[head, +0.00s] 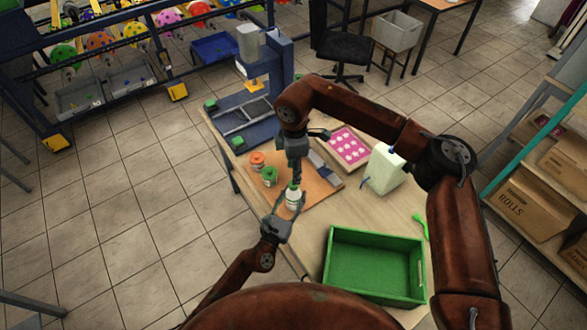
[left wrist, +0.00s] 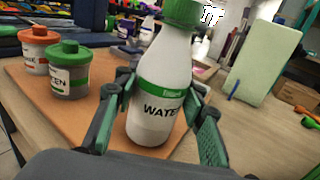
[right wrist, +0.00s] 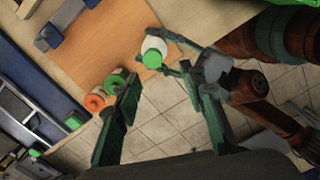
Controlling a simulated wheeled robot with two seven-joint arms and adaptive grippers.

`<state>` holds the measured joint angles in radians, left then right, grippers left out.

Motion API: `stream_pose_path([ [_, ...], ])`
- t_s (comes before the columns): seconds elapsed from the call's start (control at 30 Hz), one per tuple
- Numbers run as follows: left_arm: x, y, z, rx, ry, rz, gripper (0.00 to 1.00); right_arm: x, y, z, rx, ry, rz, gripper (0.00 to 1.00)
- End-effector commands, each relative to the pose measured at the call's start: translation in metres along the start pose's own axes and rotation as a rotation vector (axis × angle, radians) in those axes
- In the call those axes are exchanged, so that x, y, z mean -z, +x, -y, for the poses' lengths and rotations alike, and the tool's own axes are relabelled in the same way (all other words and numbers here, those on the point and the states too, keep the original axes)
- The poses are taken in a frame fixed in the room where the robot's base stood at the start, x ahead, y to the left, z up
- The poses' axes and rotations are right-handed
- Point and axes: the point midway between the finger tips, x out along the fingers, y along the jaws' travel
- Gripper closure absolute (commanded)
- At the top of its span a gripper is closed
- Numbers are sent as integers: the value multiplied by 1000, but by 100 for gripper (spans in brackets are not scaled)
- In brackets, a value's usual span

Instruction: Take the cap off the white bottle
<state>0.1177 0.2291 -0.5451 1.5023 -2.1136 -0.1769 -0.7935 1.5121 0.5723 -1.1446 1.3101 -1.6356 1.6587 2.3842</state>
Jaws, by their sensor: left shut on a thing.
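The white bottle (head: 292,199) stands upright on the wooden board, with a green cap (left wrist: 183,12) on it. In the left wrist view its label (left wrist: 160,108) reads "WATE", the rest hidden. My left gripper (head: 288,205) is shut around the bottle's body, one finger on each side. My right gripper (head: 296,160) is above the bottle, pointing down. In the right wrist view my right gripper (right wrist: 163,117) has its fingers wide apart with nothing between them. There the bottle (right wrist: 155,47) and its green cap (right wrist: 152,60) lie beyond the fingers.
Orange-lidded (head: 257,160) and green-lidded (head: 269,175) jars stand on the board (head: 318,186) left of the bottle.

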Motion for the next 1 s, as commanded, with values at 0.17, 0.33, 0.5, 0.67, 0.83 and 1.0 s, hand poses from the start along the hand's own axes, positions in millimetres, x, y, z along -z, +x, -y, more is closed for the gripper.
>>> stream_pose_path([
  [0.17, -1, 0, 0, 0, 0, 2, 100, 0, 15, 1, 4, 21, 0, 62],
  [0.33, -1, 0, 0, 0, 0, 1, 100, 0, 41, 1, 4, 20, 0, 62],
  [0.5, -1, 0, 0, 0, 0, 1, 100, 0, 64, 1, 3, 20, 0, 62],
  [0.67, -1, 0, 0, 0, 0, 2, 100, 0, 77, 0, 1, 20, 0, 62],
  [0.83, -2, 1, 0, -1, 0, 5, 100, 0, 81, 1, 2, 19, 1, 62],
  [1.0, -4, 1, 0, -1, -1, 8, 100, 0, 82, 1, 4, 18, 1, 62],
])
